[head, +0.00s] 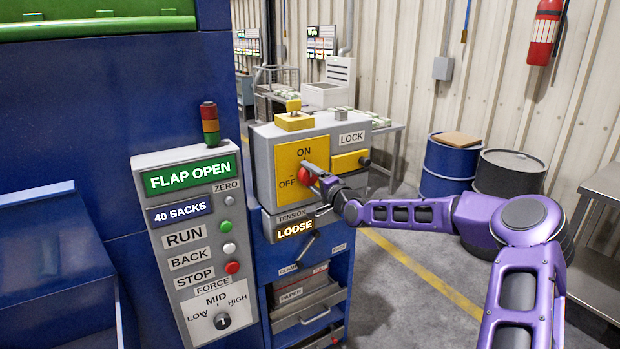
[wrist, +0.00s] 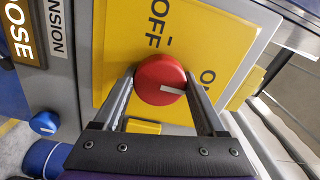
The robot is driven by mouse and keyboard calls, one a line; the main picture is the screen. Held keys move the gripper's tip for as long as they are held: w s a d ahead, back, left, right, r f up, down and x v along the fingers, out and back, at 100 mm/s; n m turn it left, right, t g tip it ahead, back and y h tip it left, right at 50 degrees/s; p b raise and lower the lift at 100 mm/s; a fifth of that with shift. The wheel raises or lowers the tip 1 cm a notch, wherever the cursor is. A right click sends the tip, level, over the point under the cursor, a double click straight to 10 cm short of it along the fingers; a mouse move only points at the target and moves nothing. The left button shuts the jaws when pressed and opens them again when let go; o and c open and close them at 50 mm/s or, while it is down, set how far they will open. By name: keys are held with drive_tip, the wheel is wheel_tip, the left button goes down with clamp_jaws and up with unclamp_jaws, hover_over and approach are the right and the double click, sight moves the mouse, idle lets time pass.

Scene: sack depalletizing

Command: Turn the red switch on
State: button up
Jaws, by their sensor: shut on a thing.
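The red switch (head: 306,174) is a round knob on a yellow plate (head: 289,156) marked ON above it and OFF to its left in the head view. My gripper (head: 314,172) reaches it from the right and is shut on it. In the wrist view the red switch (wrist: 160,78) sits between the two fingertips of my gripper (wrist: 161,84), one on each side. The white mark on the knob points right there, toward the ON side and away from OFF. The ON letters are partly hidden by a finger.
A grey panel (head: 180,240) reading FLAP OPEN and 40 SACKS stands at the left. A yellow LOCK part (head: 350,160) is right of the switch. Below is a LOOSE display (head: 295,229). Drums (head: 450,166) and a metal table (head: 604,185) stand at the right.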

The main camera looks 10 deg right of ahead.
drive_tip(key=o, duration=1.3)
drive_tip(key=v, duration=1.7)
drive_tip(key=shift+s, duration=0.2)
